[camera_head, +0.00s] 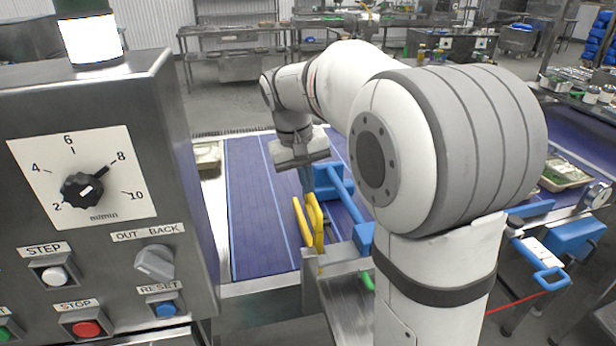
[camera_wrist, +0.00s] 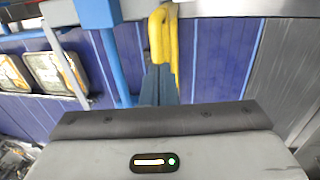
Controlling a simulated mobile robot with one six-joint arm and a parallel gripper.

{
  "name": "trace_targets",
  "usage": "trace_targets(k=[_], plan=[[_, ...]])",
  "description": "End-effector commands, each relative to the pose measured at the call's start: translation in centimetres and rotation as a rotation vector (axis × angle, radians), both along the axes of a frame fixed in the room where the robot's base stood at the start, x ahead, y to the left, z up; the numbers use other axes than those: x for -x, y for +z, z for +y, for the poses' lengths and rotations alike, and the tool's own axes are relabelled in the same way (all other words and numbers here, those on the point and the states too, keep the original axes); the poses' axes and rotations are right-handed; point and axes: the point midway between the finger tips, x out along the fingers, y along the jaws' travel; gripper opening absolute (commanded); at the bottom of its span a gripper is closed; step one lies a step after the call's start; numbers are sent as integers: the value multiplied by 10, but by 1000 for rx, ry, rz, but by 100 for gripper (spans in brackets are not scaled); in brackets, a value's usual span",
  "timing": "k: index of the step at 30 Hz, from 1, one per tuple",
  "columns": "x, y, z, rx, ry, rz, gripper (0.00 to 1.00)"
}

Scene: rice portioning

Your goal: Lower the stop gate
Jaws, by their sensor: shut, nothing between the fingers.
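A yellow looped handle (camera_head: 318,226) stands at the near edge of the blue conveyor belt. Blue bars (camera_head: 345,195) stand just right of it; these parts look like the stop gate, but I cannot tell which piece is the gate plate or its exact height. My gripper (camera_head: 308,188) points down over the belt, shut and empty, just behind the yellow handle. In the wrist view, the shut blue-grey fingers (camera_wrist: 158,78) point at the lower part of the yellow handle (camera_wrist: 162,38), with a blue post (camera_wrist: 118,60) to the left. I cannot tell whether the fingers touch the handle.
The blue belt (camera_head: 255,215) is clear left of the handle. A control panel (camera_head: 95,200) with a speed dial, knob and buttons fills the left. Filled trays (camera_wrist: 55,72) lie on the belt at the wrist view's left. Another blue handle (camera_head: 550,279) is at the right.

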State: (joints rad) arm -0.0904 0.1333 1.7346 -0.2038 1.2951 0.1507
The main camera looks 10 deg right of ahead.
Motion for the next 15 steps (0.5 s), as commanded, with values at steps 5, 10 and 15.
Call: trace_targets(k=[5, 10, 15], plan=[[-2, 44, 10, 0, 4, -13, 0], [-2, 81, 16, 0, 4, -14, 0], [-2, 104, 21, 0, 4, -13, 0]])
